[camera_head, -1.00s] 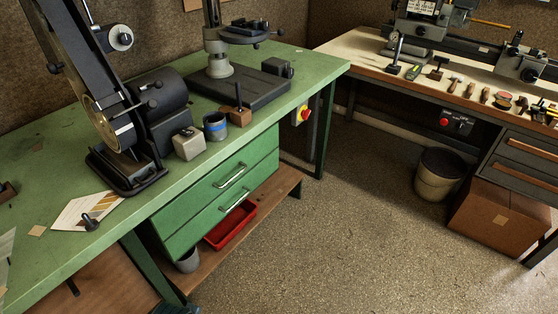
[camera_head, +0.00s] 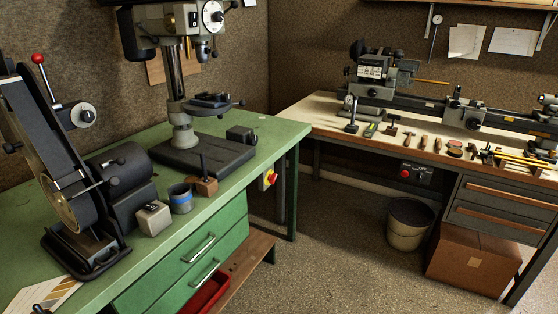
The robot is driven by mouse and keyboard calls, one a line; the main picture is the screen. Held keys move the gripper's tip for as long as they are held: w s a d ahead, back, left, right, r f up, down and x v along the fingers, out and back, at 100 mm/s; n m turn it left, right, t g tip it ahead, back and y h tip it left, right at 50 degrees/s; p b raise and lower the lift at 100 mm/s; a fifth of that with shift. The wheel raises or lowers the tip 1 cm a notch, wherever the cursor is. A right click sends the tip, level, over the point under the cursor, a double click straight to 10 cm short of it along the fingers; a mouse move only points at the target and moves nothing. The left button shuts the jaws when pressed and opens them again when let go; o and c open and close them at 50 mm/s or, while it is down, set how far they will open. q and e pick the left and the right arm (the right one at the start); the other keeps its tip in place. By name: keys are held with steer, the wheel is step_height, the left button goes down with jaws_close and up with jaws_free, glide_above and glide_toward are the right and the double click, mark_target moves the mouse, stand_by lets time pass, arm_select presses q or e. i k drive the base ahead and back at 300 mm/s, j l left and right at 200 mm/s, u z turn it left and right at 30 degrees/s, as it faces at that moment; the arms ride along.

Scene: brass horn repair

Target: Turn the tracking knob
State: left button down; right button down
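A black belt grinder (camera_head: 42,130) stands on the green bench at the left, its tall arm leaning and its top cut off by the picture edge. A round silver knob or dial with a dark centre (camera_head: 83,115) sits on the right side of its arm. A lever with a red ball (camera_head: 38,58) rises beside it. A small black knob (camera_head: 11,148) sticks out at the arm's left. No label shows which is the tracking knob.
The green bench (camera_head: 262,137) also bears a drill press (camera_head: 183,130), a small grey box (camera_head: 153,219) and a blue-banded cup (camera_head: 181,199). A lathe (camera_head: 470,112) stands on the right bench. A bin (camera_head: 409,225) and a cardboard box (camera_head: 470,262) stand below. Floor between is clear.

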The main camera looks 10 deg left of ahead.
mark_target(86, 116)
steer(key=k+j+u, duration=0.1)
steer(key=u, duration=1.15)
